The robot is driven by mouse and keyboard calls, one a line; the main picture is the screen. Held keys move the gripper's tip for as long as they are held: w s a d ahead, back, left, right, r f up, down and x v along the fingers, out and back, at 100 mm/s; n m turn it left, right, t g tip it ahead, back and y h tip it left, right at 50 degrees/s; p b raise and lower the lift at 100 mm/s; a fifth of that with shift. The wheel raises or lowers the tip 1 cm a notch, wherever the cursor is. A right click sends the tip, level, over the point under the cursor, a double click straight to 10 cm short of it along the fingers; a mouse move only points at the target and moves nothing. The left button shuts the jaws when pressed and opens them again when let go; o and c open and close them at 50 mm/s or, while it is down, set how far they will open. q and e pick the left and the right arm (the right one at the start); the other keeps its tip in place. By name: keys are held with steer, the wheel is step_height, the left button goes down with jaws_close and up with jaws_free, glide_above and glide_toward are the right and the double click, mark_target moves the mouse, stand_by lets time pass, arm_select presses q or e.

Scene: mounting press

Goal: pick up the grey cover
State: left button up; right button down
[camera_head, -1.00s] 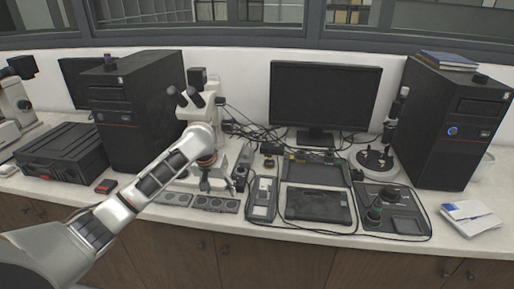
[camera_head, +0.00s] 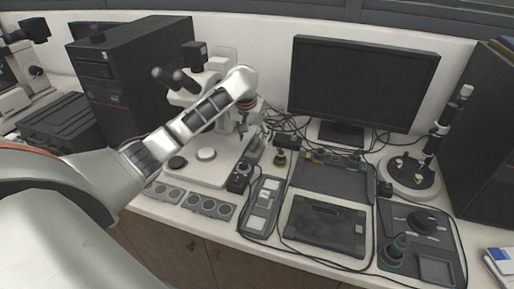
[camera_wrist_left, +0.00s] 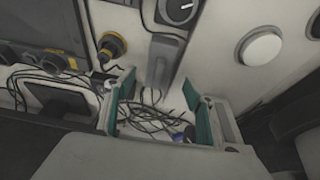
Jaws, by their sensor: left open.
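No part is clearly marked as the grey cover. A narrow grey piece (camera_head: 255,149) lies beside the microscope base, behind a small black dial box (camera_head: 240,179). It also shows in the left wrist view (camera_wrist_left: 161,62), just beyond the fingers; I cannot tell for sure that it is the cover. My right gripper is not in view.
The microscope (camera_head: 200,82) stands close behind my left arm. A monitor (camera_head: 358,84), a dark flat case (camera_head: 324,227), an open tray (camera_head: 332,178) and a control panel (camera_head: 422,232) crowd the bench. Loose cables (camera_wrist_left: 150,122) lie under the gripper. A yellow-and-black knob (camera_wrist_left: 111,45) stands nearby.

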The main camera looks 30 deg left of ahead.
mark_target(255, 143)
arm_select(q)
steer(key=shift+w+x, duration=0.25)
steer(key=shift+x, duration=1.1)
steer(key=shift+w+x, duration=0.25)
steer(key=shift+x, duration=1.1)
steer(key=shift+a+r, duration=0.1)
steer(key=shift+r, duration=0.05)
steer(key=c, duration=1.2)
